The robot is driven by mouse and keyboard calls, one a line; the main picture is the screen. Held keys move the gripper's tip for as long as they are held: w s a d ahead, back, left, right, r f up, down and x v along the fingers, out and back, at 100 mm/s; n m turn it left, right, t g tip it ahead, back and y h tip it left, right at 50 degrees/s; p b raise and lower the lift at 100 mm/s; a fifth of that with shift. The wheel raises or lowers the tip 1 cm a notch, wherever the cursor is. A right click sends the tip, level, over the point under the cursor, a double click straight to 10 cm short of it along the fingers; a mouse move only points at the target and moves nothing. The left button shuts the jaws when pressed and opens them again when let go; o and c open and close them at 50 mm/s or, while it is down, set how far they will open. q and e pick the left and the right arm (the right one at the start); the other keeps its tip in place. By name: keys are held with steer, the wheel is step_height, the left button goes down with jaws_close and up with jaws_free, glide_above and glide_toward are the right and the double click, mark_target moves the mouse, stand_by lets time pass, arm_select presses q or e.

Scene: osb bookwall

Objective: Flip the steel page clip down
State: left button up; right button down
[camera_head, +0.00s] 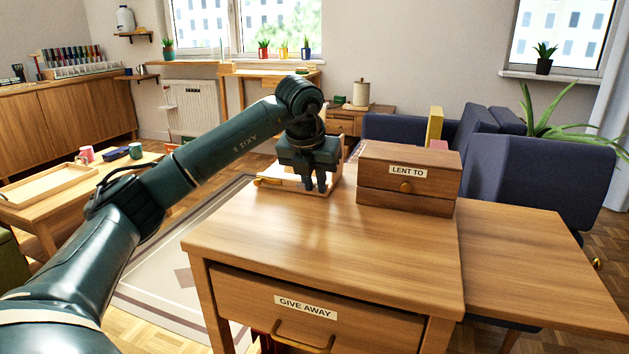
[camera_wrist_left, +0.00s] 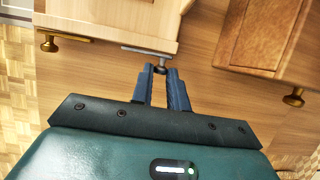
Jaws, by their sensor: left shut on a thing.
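The steel page clip (camera_wrist_left: 146,51) is a thin grey bar with a dark round knob, at the edge of a pale wooden stand (camera_wrist_left: 105,15) in the left wrist view. My left gripper (camera_wrist_left: 161,72) has its fingertips closed on the clip's knob. In the head view my left gripper (camera_head: 318,186) points down at the table's far side, in front of the stand (camera_head: 292,184). It hides most of the stand and the clip there. My right gripper is not in view.
A wooden drawer box (camera_head: 408,178) labelled "LENT TO" stands close to the right of the gripper. The wooden table (camera_head: 330,235) is clear in front, above a drawer (camera_head: 305,310) labelled "GIVE AWAY". Brass knobs stick out from the stand (camera_wrist_left: 49,43) and the box (camera_wrist_left: 293,97).

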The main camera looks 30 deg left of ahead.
arm_select(q)
jaws_close()
steer(key=shift+d+r+p, duration=0.15)
steer(key=shift+p, duration=0.5)
steer(key=shift+d+y+p, duration=0.1)
steer(key=shift+y+p, duration=0.4)
steer(key=shift+p, duration=0.05)
steer(key=shift+f+y+p, duration=0.25)
steer(key=shift+y+p, duration=0.05)
steer(key=shift+p, duration=0.1)
steer(key=shift+f+y, duration=0.3)
steer(key=shift+f, duration=0.05)
steer(key=o, duration=0.7)
jaws_free()
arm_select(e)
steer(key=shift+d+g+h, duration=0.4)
